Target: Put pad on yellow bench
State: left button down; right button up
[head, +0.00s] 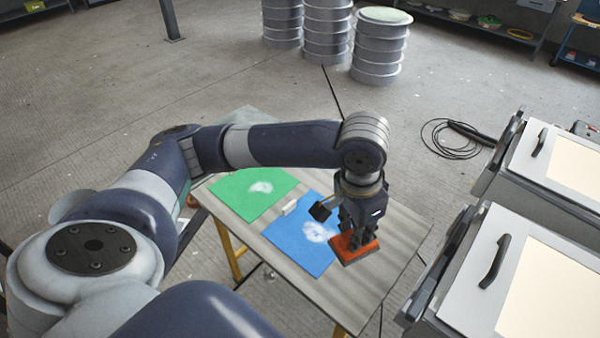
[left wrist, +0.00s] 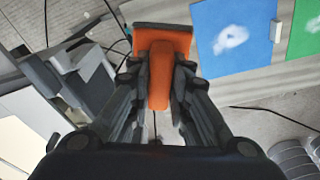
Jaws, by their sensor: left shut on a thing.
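My left gripper (head: 358,238) is shut on the orange pad (head: 352,252), which hangs below the fingers over the right part of the yellow bench (head: 402,228). In the left wrist view, the fingers (left wrist: 157,78) close on both sides of the orange pad's narrow grip (left wrist: 160,62). The pad's wide dark-edged plate (left wrist: 162,30) lies beyond the fingertips. I cannot tell whether the pad touches the bench top. The bench has a grey wood-grain top and yellow legs. My right gripper is not in view.
A blue sheet (head: 298,245) and a green sheet (head: 245,195), each with a white patch, lie on the bench. A small pale block (head: 290,207) is between them. Light grey lidded units (head: 470,275) stand close at right. Ribbed drums (head: 378,50) stand behind.

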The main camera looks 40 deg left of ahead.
pick_arm(q)
jog(key=w+f+m, duration=0.1)
jog(key=w+f+m+b, duration=0.1)
jog(key=w+f+m, duration=0.1)
jog(key=shift+d+f, duration=0.25)
jog(key=shift+f, duration=0.1)
jog(key=w+d+f+m+b, duration=0.1)
jog(key=w+f+m, duration=0.1)
jog(key=f, duration=0.4)
jog(key=w+f+m+b, duration=0.1)
jog(key=w+f+m, duration=0.1)
jog(key=f+m, duration=0.3)
jog(key=w+d+f+m+g+b, duration=0.1)
jog(key=w+f+m+b, duration=0.1)
jog(key=f, duration=0.4)
jog(key=shift+d+f+m+h, duration=0.3)
jog(key=shift+d+m+h, duration=0.1)
jog(key=shift+m, duration=0.5)
jog(key=shift+f, duration=0.6)
jog(key=shift+a+f, duration=0.1)
jog(key=shift+f, duration=1.35)
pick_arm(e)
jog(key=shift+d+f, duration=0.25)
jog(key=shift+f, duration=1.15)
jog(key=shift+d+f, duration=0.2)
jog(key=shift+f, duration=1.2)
pick_arm(q)
jog(key=shift+f, duration=0.2)
